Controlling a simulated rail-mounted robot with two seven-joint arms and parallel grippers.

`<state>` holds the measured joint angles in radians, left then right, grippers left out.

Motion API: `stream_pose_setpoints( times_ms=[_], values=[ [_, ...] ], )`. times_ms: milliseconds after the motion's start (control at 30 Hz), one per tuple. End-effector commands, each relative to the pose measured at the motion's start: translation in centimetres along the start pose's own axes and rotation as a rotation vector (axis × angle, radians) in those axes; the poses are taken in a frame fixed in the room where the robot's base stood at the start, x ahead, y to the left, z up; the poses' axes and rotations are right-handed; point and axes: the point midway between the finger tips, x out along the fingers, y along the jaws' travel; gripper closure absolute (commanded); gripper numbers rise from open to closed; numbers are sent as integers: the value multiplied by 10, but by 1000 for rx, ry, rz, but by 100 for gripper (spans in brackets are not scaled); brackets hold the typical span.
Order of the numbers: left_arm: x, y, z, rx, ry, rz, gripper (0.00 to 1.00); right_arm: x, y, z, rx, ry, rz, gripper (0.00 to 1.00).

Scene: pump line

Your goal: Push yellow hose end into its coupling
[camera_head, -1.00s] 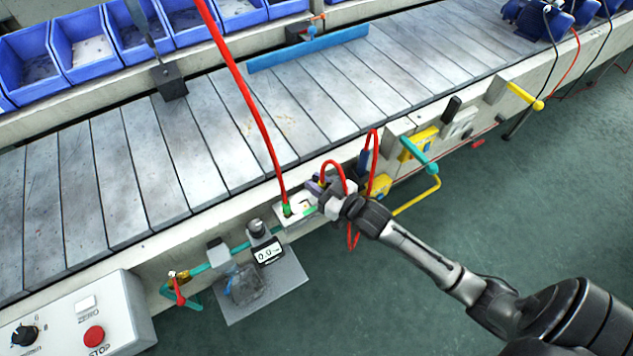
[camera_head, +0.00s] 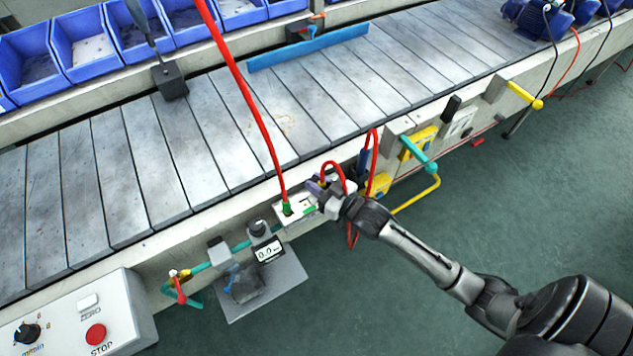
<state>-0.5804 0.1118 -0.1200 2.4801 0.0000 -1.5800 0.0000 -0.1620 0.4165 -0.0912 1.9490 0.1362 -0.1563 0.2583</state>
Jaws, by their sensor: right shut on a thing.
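My right gripper (camera_head: 321,189) is shut at the front edge of the conveyor, at the end of a looped red hose (camera_head: 333,164). The yellow hose end is mostly hidden between its fingers; only a small trace shows. The white coupling block (camera_head: 294,213) is just left of the gripper, on the conveyor's front side. Another red hose (camera_head: 250,100) comes down from above into this block through a green end (camera_head: 287,208). The gripper hides the block's right part, so I cannot tell whether the yellow end touches its coupling. My left gripper is not in view.
A gauge reading 0.0 (camera_head: 268,250) and a grey plate (camera_head: 262,290) are below left of the block. A control box (camera_head: 75,325) with a red STOP button is at lower left. Teal (camera_head: 418,152) and yellow handles (camera_head: 525,96) stick out at right. The green floor is open.

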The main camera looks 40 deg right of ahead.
Motion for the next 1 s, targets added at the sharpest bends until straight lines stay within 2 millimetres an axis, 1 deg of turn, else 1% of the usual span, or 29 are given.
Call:
stream_pose_setpoints(
  times_ms=[733, 767, 1000],
  values=[
    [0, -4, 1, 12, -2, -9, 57, 0, 0, 4, 0, 0, 0, 100],
    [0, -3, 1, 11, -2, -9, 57, 0, 0, 4, 0, -1, 0, 76],
    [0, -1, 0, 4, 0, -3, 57, 0, 0, 4, 0, 0, 0, 53]
  ],
)
